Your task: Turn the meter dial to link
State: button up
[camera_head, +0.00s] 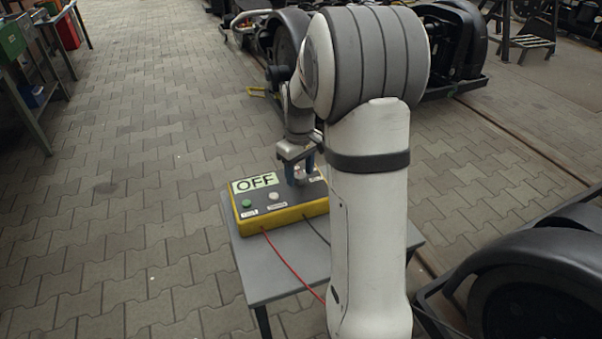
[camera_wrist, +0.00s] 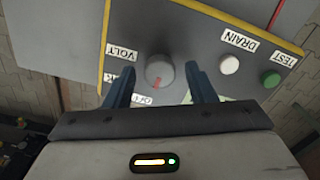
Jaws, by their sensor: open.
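The meter (camera_head: 285,215) is a yellow-edged box with a dark top on a small grey table, and its display (camera_head: 255,183) reads OFF. In the wrist view the meter's grey round dial (camera_wrist: 159,70) has a red mark pointing down in the picture, towards a partly hidden label. A VOLT label (camera_wrist: 122,52) sits left of the dial. Below it is a label mostly covered by a finger, with only its end showing. My gripper (camera_wrist: 161,72) is open, with one blue finger on each side of the dial and gaps showing. In the head view my gripper (camera_head: 300,172) hides the dial.
A white button (camera_wrist: 229,64) marked DRAIN and a green button (camera_wrist: 271,79) marked TEST are beside the dial. A red lead (camera_head: 285,262) and a black lead run from the meter over the table (camera_head: 270,275). Dark bogies stand at the back and lower right.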

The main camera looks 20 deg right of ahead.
jog(key=c, duration=0.9)
jog(key=shift+d, duration=0.15)
jog(key=shift+c, duration=0.3)
jog(key=shift+m+p, duration=0.3)
jog(key=shift+p, duration=0.05)
jog(key=m+p, duration=0.2)
jog(key=m, duration=0.1)
jog(key=shift+a+r, duration=0.1)
jog(key=shift+a, duration=0.1)
jog(key=m+p, duration=0.2)
jog(key=m, duration=0.2)
jog(key=shift+m, duration=0.7)
